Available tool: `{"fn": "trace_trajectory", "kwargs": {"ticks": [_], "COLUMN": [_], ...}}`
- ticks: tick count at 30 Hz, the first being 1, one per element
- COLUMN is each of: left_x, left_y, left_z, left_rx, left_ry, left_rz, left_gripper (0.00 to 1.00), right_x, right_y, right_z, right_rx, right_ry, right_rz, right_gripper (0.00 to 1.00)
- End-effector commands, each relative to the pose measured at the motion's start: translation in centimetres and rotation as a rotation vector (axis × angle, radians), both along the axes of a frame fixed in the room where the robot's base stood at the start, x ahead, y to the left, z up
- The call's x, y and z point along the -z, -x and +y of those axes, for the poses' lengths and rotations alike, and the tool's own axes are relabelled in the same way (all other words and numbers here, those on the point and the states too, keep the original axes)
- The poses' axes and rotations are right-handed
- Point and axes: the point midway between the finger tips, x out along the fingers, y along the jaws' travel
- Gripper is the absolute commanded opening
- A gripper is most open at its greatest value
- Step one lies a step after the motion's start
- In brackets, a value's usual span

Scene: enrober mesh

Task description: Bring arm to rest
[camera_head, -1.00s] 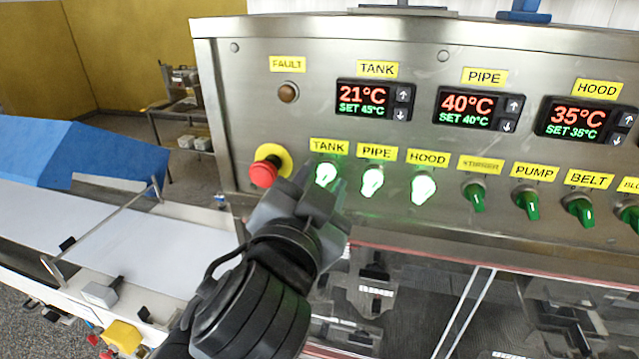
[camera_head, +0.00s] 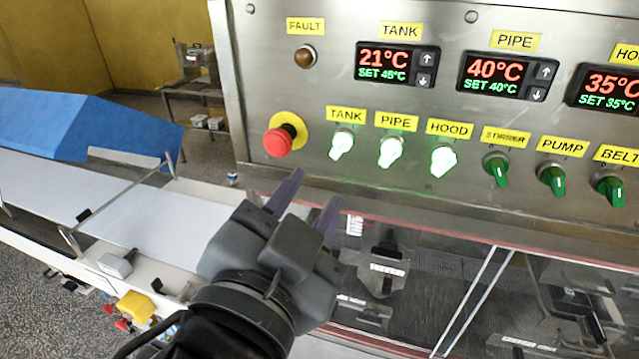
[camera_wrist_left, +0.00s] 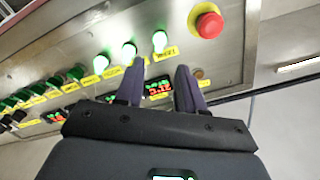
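My left gripper (camera_head: 305,205) is in front of the steel control panel (camera_head: 330,25), below the row of knobs. Its two purple-grey fingers stand apart with nothing between them, and they are clear of the knobs. The fingers also show in the left wrist view (camera_wrist_left: 158,88). The TANK knob (camera_head: 342,143), PIPE knob (camera_head: 392,152) and HOOD knob (camera_head: 443,160) are lit bright green-white. The STIRRER knob (camera_head: 496,168), PUMP knob (camera_head: 551,179) and BELT knob (camera_head: 608,190) are darker green. The tank display (camera_head: 396,66) reads 21°C, set 45°C. My right gripper is not in view.
A red emergency button (camera_head: 278,141) on a yellow ring sits left of the knobs. A white belt (camera_head: 130,220) and a blue cover (camera_head: 85,125) lie at the left. A glossy dark window (camera_head: 440,290) is below the panel.

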Motion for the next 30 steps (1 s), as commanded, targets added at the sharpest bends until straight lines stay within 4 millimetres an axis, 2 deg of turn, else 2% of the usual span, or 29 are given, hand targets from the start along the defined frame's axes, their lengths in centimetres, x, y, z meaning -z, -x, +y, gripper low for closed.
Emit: {"fn": "trace_trajectory", "kwargs": {"ticks": [6, 17, 20, 23, 26, 29, 30], "left_x": [0.0, 0.0, 0.6, 2.3, 5.7, 10.3, 12.4], "left_y": [0.8, 0.8, 0.6, 0.1, -0.6, -1.4, -1.7], "left_z": [0.2, 0.2, 0.2, 0.2, 0.2, 0.7, 1.0], "left_rx": [-0.001, -0.001, -0.001, 0.000, 0.000, -0.007, -0.013], "left_ry": [-0.001, 0.000, -0.001, -0.001, 0.002, 0.019, 0.029], "left_rz": [-0.001, 0.001, 0.014, 0.056, 0.138, 0.255, 0.309], "left_gripper": [0.38, 0.38, 0.38, 0.38, 0.38, 0.38, 0.38], "right_x": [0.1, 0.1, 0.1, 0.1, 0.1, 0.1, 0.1], "right_y": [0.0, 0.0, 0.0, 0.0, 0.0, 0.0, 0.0], "right_z": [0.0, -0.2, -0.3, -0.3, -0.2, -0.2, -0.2], "right_rx": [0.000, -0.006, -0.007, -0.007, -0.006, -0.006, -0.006], "right_ry": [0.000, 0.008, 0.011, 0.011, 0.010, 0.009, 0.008], "right_rz": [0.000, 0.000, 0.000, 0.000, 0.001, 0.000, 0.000], "right_gripper": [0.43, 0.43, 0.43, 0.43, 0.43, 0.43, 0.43]}}
